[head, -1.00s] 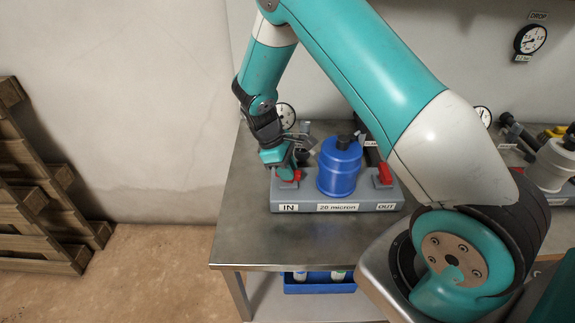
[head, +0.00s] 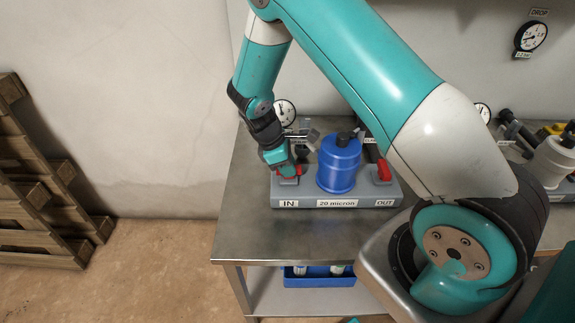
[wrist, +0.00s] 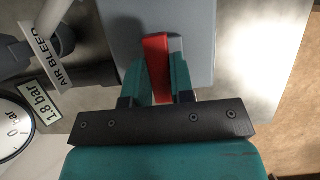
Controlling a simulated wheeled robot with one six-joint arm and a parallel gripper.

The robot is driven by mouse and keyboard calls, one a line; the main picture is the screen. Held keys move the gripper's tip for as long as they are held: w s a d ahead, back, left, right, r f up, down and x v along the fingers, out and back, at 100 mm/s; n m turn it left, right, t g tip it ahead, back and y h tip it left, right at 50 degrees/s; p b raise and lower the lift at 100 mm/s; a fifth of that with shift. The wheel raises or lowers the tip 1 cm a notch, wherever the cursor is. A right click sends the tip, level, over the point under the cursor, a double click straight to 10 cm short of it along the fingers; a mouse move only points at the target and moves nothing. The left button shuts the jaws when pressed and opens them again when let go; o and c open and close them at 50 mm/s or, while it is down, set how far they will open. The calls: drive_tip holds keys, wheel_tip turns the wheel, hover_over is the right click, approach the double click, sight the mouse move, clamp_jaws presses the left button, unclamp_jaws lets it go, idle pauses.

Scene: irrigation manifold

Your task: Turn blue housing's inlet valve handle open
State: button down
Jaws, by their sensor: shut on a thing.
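The blue housing (head: 339,166) stands upright on a grey base labelled IN, 20 micron and OUT (head: 337,203). The red inlet valve handle (head: 298,170) is at the IN end, partly hidden by my gripper (head: 288,170). In the wrist view my gripper (wrist: 160,85) is shut on the red handle (wrist: 157,62), with a finger on each side of it. The red outlet handle (head: 384,171) is at the OUT end, apart from my gripper.
The steel table (head: 240,215) is bare in front of the base. A gauge (head: 284,112) stands behind my gripper; the wrist view shows an AIR BLEED tag (wrist: 50,62) and a 1.8 bar label (wrist: 40,101). A white housing (head: 553,162) is at the right.

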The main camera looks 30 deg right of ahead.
drive_tip(key=c, duration=1)
unclamp_jaws()
drive_tip(key=shift+r, duration=0.1)
drive_tip(key=b+v, duration=0.1)
drive_tip(key=v, duration=1.6)
drive_tip(key=shift+a+r, duration=0.1)
drive_tip(key=shift+r, duration=0.1)
drive_tip(key=shift+s, duration=0.1)
drive_tip(key=s+a+r+m+t+y, duration=0.1)
drive_tip(key=s+a+r+y, duration=0.1)
drive_tip(key=s, duration=0.7)
drive_tip(key=s+a+r+m+y, duration=0.2)
drive_tip(key=s+a+r, duration=0.3)
drive_tip(key=s, duration=0.4)
drive_tip(key=s+a+r+m+t+y, duration=0.1)
drive_tip(key=s+a+r+y, duration=0.2)
drive_tip(key=s, duration=0.6)
drive_tip(key=shift+a+r+t+y, duration=0.15)
drive_tip(key=shift+a+y, duration=0.1)
drive_tip(key=shift+a, duration=0.25)
drive_tip(key=shift+a+r+t+y, duration=0.15)
drive_tip(key=shift+a+y, duration=0.1)
drive_tip(key=shift+a, duration=0.2)
